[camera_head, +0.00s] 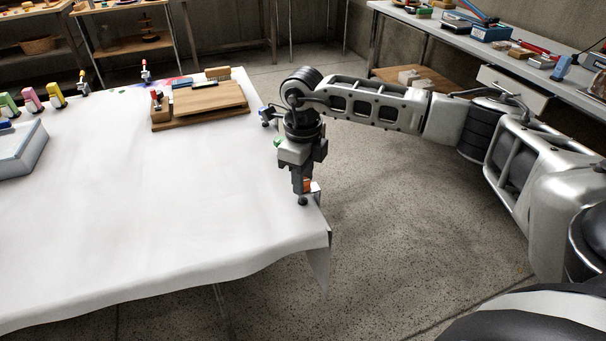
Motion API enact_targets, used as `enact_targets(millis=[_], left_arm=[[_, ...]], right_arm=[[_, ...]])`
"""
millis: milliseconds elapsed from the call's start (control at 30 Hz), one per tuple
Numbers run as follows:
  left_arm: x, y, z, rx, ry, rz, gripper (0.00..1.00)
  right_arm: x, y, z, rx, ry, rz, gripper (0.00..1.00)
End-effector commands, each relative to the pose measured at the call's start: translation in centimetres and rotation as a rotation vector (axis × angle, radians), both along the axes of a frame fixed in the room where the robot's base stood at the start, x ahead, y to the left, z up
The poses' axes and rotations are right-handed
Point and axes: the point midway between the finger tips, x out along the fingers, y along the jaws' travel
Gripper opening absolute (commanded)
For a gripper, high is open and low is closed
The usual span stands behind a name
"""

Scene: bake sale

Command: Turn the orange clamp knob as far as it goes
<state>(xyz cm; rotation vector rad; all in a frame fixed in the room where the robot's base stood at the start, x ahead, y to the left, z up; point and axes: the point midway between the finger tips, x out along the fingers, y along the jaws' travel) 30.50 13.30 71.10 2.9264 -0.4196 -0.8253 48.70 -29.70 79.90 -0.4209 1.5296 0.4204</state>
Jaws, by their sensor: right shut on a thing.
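The orange clamp knob (307,186) shows as a small patch at the right edge of the white-covered table (170,215). My right gripper (302,192) points down over that edge and is shut on the knob, hiding most of it. A small pale part of the clamp (315,187) shows just right of the fingers. A dark round foot or tip (303,201) sits just below the fingers at the cloth's edge. How far the knob is turned cannot be told. My left gripper is out of view.
A wooden board (205,103) with small items lies at the table's back. Several coloured clamps (55,96) and a grey box (20,150) stand at the left. A workbench with tools (490,34) runs along the right back. The table's front middle is clear.

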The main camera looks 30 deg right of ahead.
Motion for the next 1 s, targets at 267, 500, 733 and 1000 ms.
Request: enact_targets(millis=[267,500,733,1000], left_arm=[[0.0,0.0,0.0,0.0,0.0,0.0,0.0],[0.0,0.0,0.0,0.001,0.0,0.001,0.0],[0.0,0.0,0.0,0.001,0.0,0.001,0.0],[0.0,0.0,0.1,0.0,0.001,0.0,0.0]], right_arm=[[0.0,0.0,0.0,0.001,0.0,-0.005,0.08],[0.0,0.0,0.0,0.001,0.0,-0.004,0.52],[0.0,0.0,0.2,0.001,-0.001,-0.003,0.52],[0.1,0.0,4.0,0.001,-0.006,-0.003,0.52]])
